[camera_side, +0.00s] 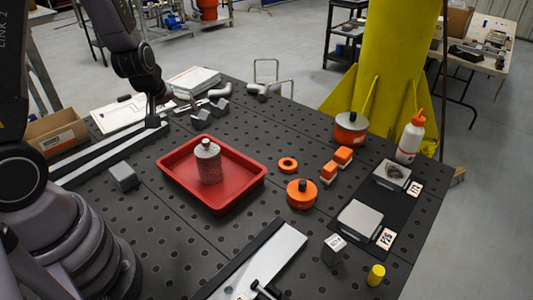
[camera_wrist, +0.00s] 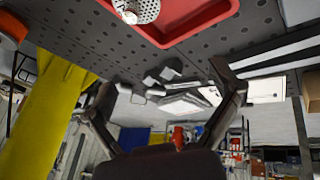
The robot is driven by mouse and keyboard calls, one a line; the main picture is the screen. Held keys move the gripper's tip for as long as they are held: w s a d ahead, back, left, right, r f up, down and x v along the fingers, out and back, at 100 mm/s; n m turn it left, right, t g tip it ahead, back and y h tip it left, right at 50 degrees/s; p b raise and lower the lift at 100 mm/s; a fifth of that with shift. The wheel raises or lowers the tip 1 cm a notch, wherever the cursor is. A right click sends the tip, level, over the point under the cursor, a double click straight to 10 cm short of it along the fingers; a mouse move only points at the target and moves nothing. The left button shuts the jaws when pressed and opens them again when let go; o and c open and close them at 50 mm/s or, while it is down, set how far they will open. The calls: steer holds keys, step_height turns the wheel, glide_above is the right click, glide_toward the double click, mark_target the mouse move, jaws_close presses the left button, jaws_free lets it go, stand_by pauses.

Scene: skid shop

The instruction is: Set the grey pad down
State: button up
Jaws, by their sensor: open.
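A light grey square pad (camera_side: 360,220) lies flat on a black mat (camera_side: 372,199) at the right of the table. A second grey square (camera_side: 378,176) lies farther back on the mat, with a dark patch or lump on top. I cannot tell which of them is the task's pad. My gripper (camera_side: 156,112) is at the back left of the table, far from both. In the wrist view its two fingers are spread with nothing between them (camera_wrist: 162,85). Neither grey square can be made out in the wrist view.
A red tray (camera_side: 240,186) holds a grey perforated cylinder (camera_side: 209,165). Orange pieces, including a knobbed disc (camera_side: 301,194), stand right of it. A white bottle (camera_side: 410,138) and yellow column (camera_side: 385,60) are behind. A grey block (camera_side: 124,176) is at left.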

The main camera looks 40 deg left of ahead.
steer(key=s+d+r+m+h, duration=0.1)
steer(key=s+d+r+m, duration=0.3)
steer(key=r, duration=0.5)
steer(key=s+d+r+m+h, duration=0.2)
steer(key=s+d+r+m, duration=0.3)
steer(key=s+r, duration=0.2)
steer(key=shift+r+m+t, duration=0.4)
steer(key=shift+r, duration=0.55)
steer(key=shift+o, duration=0.3)
steer(key=s+r+m, duration=0.2)
steer(key=s, duration=0.4)
steer(key=shift+s+a+r, duration=0.2)
steer(key=shift+s, duration=0.1)
steer(key=shift+s+m, duration=0.3)
steer(key=shift+s, duration=0.1)
steer(key=shift+w, duration=0.1)
